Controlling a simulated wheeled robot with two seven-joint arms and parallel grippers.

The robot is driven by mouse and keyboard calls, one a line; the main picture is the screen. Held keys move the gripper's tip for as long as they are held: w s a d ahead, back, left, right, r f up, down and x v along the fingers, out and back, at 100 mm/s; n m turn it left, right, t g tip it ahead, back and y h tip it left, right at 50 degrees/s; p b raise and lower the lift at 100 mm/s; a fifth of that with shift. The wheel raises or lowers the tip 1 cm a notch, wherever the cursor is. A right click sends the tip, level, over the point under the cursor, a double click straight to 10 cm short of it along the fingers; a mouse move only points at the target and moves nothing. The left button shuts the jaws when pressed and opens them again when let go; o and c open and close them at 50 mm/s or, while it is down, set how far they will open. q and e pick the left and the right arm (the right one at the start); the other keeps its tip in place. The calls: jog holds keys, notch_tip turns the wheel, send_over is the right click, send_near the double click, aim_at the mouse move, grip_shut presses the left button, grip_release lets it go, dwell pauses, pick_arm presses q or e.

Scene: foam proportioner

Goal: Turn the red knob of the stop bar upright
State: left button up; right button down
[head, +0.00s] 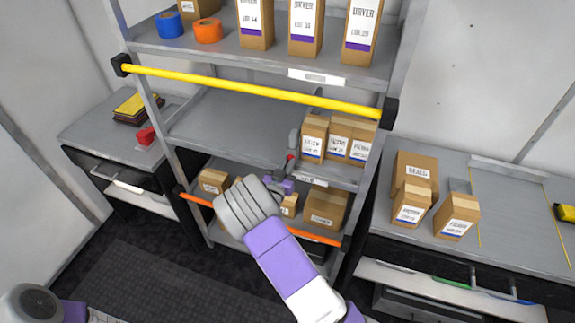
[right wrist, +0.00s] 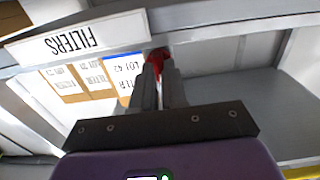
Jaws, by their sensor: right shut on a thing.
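The red knob (head: 290,157) sits at the front edge of the middle shelf, left of the small boxes. It also shows in the right wrist view (right wrist: 157,54), beside the label that reads FILTERS. My right gripper (right wrist: 161,72) is shut on the knob, with its two grey fingers either side of it. In the head view the gripper is small and partly hidden behind my forearm. A grey upright piece (head: 294,140) stands just above the knob; I cannot tell if it is the stop bar. My left gripper is out of view.
A yellow bar (head: 250,90) crosses the rack above the middle shelf, and an orange bar (head: 197,200) crosses low down. Small boxes (head: 338,138) stand right of the knob. More cartons (head: 325,206) are below. The middle shelf's left part (head: 215,135) is bare.

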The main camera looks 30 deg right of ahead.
jog(key=c, duration=1.4)
grip_release()
jog(key=shift+c, duration=0.2)
jog(key=v, duration=0.7)
jog(key=shift+s+a, duration=0.2)
jog(key=shift+s, duration=0.05)
